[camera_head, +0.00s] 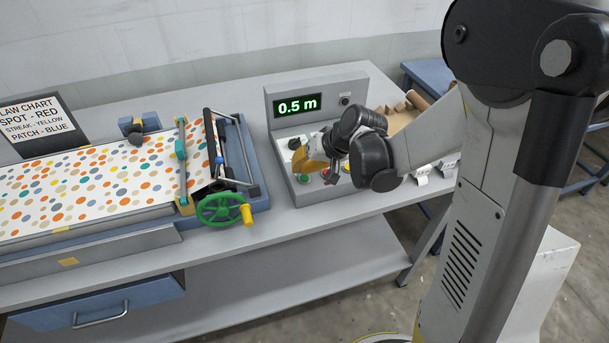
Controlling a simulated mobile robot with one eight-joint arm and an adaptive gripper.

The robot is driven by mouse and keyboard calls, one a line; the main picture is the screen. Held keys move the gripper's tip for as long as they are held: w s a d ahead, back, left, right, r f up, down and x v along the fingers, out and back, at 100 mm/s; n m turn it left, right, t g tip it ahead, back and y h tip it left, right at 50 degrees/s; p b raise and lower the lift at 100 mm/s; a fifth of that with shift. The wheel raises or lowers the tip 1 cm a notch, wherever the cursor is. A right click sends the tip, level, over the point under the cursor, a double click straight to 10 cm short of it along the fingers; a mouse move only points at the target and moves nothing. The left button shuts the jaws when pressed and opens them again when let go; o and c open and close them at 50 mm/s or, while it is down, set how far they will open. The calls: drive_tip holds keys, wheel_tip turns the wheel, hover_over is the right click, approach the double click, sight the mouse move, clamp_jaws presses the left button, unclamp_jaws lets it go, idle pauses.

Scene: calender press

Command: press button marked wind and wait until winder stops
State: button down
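A grey control box (318,108) stands on the table, with a green display (297,106) reading "0.5 m". Its sloped front panel carries several buttons. A green button (304,178) shows below my gripper, and a label on the panel is too small to read. My gripper (325,177) is over the panel, pointing down close to the buttons. I cannot tell whether it touches one. Its fingers look close together, but their gap is too small to judge. The winder (230,158) at the end of the machine has a dotted sheet (95,180) running to it.
A green handwheel (219,210) with a yellow knob sticks out at the table's front, left of the box. A flaw chart (38,122) stands behind the sheet. White tags and brown rolls (418,100) lie right of the box, partly behind my arm.

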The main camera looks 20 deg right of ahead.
sight(301, 176)
drive_tip(key=shift+r, duration=0.1)
wheel_tip(301, 176, up, 5)
drive_tip(key=p, duration=0.4)
idle(0.6)
drive_tip(key=s+r+h+b, duration=0.2)
drive_tip(key=s+b, duration=0.1)
drive_tip(key=s, duration=0.7)
drive_tip(key=s+r+n+t+h+b, duration=0.1)
drive_tip(key=s+r+h+b, duration=0.1)
drive_tip(key=s, duration=0.8)
drive_tip(key=shift+s+d+r+n+b, duration=0.15)
drive_tip(key=shift+s+d+n+b, duration=0.25)
drive_tip(key=shift+b, duration=0.3)
idle(3.9)
